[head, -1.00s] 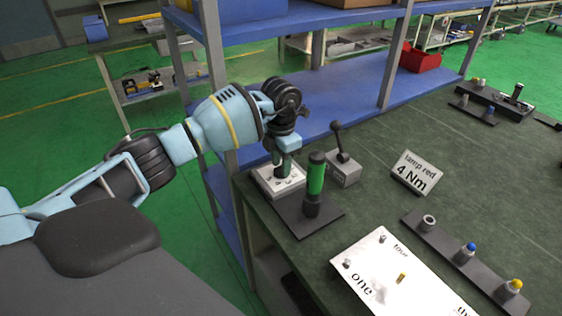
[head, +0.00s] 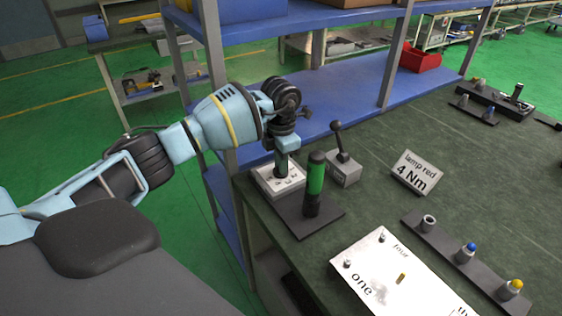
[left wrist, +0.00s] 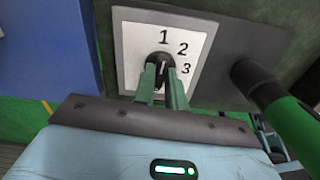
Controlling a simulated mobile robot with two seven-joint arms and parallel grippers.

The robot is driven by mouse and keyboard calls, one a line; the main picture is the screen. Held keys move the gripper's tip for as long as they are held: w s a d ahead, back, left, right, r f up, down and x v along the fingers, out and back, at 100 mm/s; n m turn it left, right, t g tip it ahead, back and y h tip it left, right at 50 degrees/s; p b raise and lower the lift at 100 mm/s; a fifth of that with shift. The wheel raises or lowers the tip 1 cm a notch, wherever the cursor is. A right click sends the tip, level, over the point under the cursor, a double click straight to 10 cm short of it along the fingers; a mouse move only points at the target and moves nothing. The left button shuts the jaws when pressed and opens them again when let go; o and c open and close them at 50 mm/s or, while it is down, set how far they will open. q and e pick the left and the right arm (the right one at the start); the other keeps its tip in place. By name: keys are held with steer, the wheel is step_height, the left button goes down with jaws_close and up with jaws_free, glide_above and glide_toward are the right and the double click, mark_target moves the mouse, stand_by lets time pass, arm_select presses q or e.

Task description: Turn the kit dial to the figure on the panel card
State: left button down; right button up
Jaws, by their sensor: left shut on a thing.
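The kit dial is a black knob (left wrist: 158,66) on a white plate (left wrist: 128,48) with the figures 1, 2 and 3 in the left wrist view. The plate (head: 263,181) also shows in the head view at the bench's left edge. My left gripper (left wrist: 163,78) is shut on the knob from above, and its fingers (head: 283,166) hide part of it. The knob's exact pointing direction is hard to tell. The panel card (head: 417,172) stands on the bench and reads "lamp red 4 Nm". My right gripper is not in view.
A green-handled tool (head: 316,178) stands upright just right of the dial, close to my left gripper. A grey box with a black lever (head: 343,170) is behind it. A white numbered plate (head: 380,262) and a dark strip with sockets (head: 447,247) lie nearer.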

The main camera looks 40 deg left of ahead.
arm_select(q)
steer(key=m, duration=0.6)
steer(key=shift+b, duration=0.4)
steer(key=m, duration=0.3)
steer(key=shift+m, duration=0.3)
steer(key=m+b, duration=0.1)
steer(key=m, duration=0.2)
steer(key=shift+m, duration=0.4)
steer(key=m+b, duration=0.1)
steer(key=m, duration=0.4)
steer(key=shift+f, duration=0.1)
steer(key=m, duration=0.3)
steer(key=shift+b, duration=0.3)
steer(key=shift+m+b, duration=0.4)
steer(key=shift+m, duration=1.7)
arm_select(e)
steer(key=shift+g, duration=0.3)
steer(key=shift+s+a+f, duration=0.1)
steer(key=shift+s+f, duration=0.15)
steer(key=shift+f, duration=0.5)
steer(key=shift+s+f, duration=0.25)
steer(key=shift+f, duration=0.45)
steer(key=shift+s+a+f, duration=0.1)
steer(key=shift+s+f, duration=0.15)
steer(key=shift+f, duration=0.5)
